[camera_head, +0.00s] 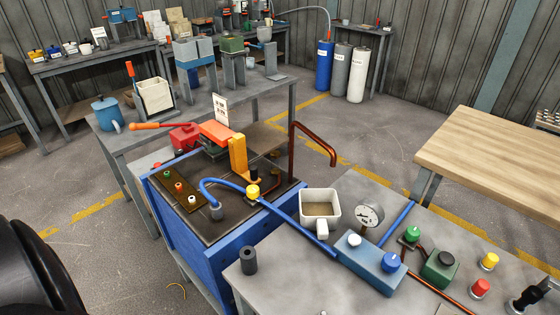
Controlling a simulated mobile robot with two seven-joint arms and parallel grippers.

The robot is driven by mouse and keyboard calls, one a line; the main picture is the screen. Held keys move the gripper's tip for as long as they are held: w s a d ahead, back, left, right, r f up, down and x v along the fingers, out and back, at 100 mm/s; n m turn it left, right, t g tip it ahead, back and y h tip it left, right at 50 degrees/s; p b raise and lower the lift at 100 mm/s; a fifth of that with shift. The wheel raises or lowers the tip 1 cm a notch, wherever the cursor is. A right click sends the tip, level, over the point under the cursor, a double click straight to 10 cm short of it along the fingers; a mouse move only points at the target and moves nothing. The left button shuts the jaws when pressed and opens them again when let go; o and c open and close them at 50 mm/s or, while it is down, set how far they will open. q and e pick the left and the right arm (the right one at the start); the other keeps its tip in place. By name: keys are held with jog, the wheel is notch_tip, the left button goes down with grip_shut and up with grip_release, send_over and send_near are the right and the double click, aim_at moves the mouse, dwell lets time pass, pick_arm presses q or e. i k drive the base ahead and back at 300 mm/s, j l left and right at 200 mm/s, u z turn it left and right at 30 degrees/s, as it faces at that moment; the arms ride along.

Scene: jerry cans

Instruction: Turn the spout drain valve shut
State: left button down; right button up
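I cannot tell for sure which fitting is the spout drain valve. A copper spout pipe (316,142) rises from the back right of the blue-sided bench (230,262) and bends down at its open end. A yellow round knob (253,191) sits where a blue curved hose (220,181) meets a long blue bar. An orange lever (160,125) reaches left from a red block (186,137). A square white container (320,208) with brownish contents stands to the right of the yellow knob. Neither gripper shows; only a black rounded part, probably mine, fills the lower left.
A wooden table (500,160) stands at right. Open floor lies between it and the grey tables behind.

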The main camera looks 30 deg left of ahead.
aim_at(253, 192)
jog(key=k+u, duration=0.1)
jog(key=u, duration=0.3)
jog(key=k+u, duration=0.1)
jog(key=u, duration=0.75)
jog(key=k+j+u, duration=0.1)
jog(key=u, duration=0.3)
jog(key=i+j, duration=0.45)
jog(key=i+j+z, duration=0.4)
jog(key=j+z, duration=0.15)
jog(key=i+j+z, duration=0.15)
jog(key=j+z, duration=0.15)
jog(key=j, duration=0.1)
